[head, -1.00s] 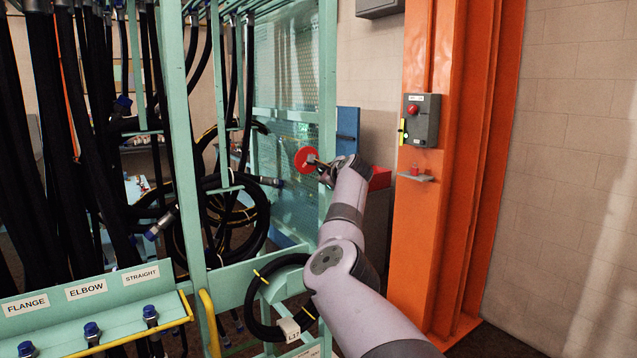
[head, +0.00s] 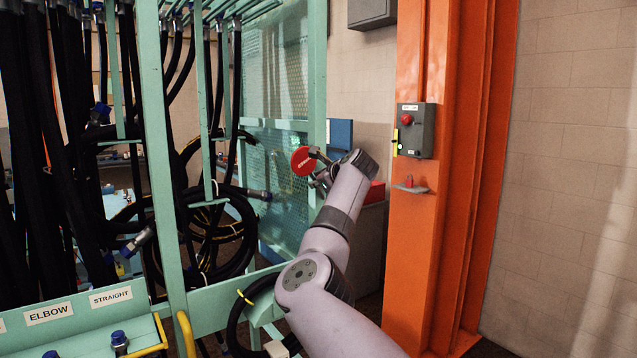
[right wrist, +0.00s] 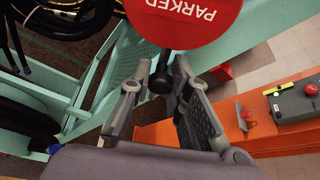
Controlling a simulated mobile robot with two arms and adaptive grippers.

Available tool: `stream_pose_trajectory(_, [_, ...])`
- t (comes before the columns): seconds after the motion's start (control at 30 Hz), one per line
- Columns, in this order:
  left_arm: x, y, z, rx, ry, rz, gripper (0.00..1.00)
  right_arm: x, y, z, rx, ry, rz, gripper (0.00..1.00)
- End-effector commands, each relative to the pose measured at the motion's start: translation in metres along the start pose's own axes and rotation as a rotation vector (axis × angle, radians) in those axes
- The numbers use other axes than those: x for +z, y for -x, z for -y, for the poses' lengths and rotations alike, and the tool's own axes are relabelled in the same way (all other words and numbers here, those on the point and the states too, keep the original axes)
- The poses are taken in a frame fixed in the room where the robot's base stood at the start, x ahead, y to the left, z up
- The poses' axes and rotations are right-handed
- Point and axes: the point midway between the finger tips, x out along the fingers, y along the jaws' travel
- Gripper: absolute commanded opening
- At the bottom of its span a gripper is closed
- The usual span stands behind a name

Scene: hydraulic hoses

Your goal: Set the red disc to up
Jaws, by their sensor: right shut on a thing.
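The red disc (head: 303,162) is at the right edge of the green rack, beside its upright post. White lettering shows on it. In the right wrist view the red disc (right wrist: 185,18) fills the top edge and reads PARKED upside down. A dark rounded knob (right wrist: 160,84) on a short stem sits just below it. My right gripper (head: 318,169) is at the disc's right side. In the right wrist view my right gripper (right wrist: 158,88) has its fingers on either side of the knob and is shut on it. The exact contact is partly hidden. My left gripper is not in view.
The green rack (head: 160,180) with hanging black hoses fills the left. An orange column (head: 420,250) stands right of my arm, carrying a grey box with a red button (head: 416,130) and a small shelf (head: 411,188). A blue panel (head: 340,134) is behind my wrist.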

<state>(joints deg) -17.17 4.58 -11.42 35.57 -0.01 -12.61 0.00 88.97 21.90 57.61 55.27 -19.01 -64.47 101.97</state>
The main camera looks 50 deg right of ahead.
Motion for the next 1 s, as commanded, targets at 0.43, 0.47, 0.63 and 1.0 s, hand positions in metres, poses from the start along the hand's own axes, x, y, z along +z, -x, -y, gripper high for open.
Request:
stream_pose_trajectory(0.43, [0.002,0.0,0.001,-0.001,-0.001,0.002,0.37,-0.001,0.0,0.001,-0.001,0.001,-0.001,0.39])
stream_pose_trajectory(0.47, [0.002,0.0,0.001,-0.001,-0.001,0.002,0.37,-0.001,0.0,0.0,-0.001,0.001,-0.001,0.39])
stream_pose_trajectory(0.63, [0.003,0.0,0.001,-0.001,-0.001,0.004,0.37,0.0,0.0,0.0,-0.001,0.001,-0.001,0.39])
stream_pose_trajectory(1.0, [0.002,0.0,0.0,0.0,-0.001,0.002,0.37,0.0,0.029,0.001,-0.005,0.001,0.0,0.39])
